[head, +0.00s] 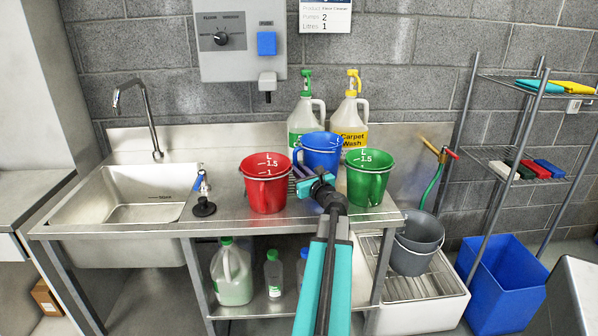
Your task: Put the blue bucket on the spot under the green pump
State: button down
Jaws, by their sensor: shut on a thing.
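The blue bucket (321,143) is on or just above the steel counter, in front of the two pump jugs and behind the red and green buckets. My gripper (302,174) reaches in between the red and green buckets and is shut on the blue bucket. Its fingertips are partly hidden. The green pump (306,84) tops a pale jug at the back; the bucket overlaps the lower right of this jug. The spot under the green pump is hidden. I cannot tell whether the bucket touches the counter.
The red bucket (265,186) is close to my gripper's left, the green bucket (367,181) close to its right. The yellow pump (353,80) tops the Carpet Wash jug. Grey buckets (418,241) stand lower right.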

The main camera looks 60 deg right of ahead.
jog(key=x, duration=0.3)
jog(key=shift+r, duration=0.15)
jog(key=shift+f, duration=0.65)
jog(key=c, duration=1.7)
grip_release()
jog(key=shift+a+f, duration=0.1)
jog(key=shift+f, duration=0.05)
jog(key=shift+c, duration=0.2)
jog(key=shift+s, duration=0.1)
jog(key=shift+b+v, duration=0.3)
jog(key=shift+v, duration=5.75)
